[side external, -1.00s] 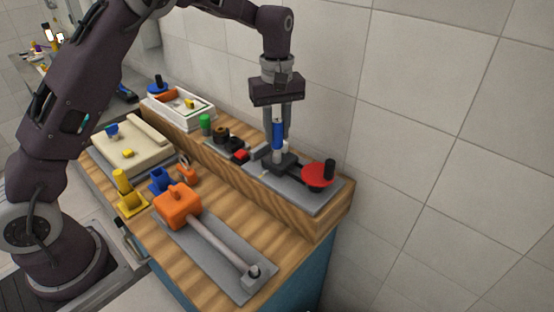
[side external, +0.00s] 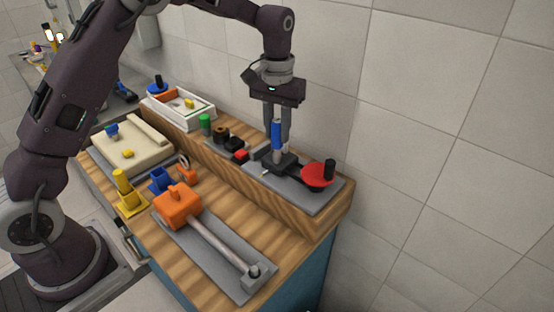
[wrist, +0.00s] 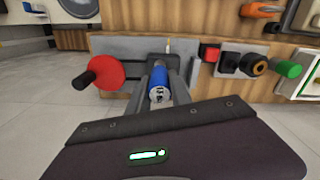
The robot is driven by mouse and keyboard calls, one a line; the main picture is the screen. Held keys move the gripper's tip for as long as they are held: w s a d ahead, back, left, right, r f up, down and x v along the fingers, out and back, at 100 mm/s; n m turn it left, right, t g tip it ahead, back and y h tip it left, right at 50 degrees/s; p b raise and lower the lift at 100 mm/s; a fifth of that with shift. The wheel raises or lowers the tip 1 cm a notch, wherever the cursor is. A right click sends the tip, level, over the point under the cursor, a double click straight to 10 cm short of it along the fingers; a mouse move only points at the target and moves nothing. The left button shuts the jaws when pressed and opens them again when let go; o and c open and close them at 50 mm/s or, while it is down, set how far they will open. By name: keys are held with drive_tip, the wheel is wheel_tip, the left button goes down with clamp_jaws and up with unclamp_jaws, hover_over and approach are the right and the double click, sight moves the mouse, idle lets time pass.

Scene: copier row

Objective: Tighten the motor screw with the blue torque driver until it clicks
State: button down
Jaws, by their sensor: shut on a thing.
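The blue torque driver (side external: 277,134) stands upright between the fingers of my gripper (side external: 277,125), which is shut on it. Its lower end meets a dark block, the motor (side external: 283,163), on a grey plate (side external: 318,200). In the wrist view the driver's blue body (wrist: 159,84) shows between the two fingers, its silver end towards the camera. The screw is hidden under the driver, so I cannot tell how it sits.
A red disc with a black knob (side external: 318,174) is at the right end of the plate. Black and red blocks (side external: 235,145) and a green cylinder (side external: 205,124) stand to the left. A white tray (side external: 205,118) is further back. An orange tool (side external: 178,207) lies on the lower bench.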

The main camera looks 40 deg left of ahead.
drive_tip(key=shift+r, duration=2.5)
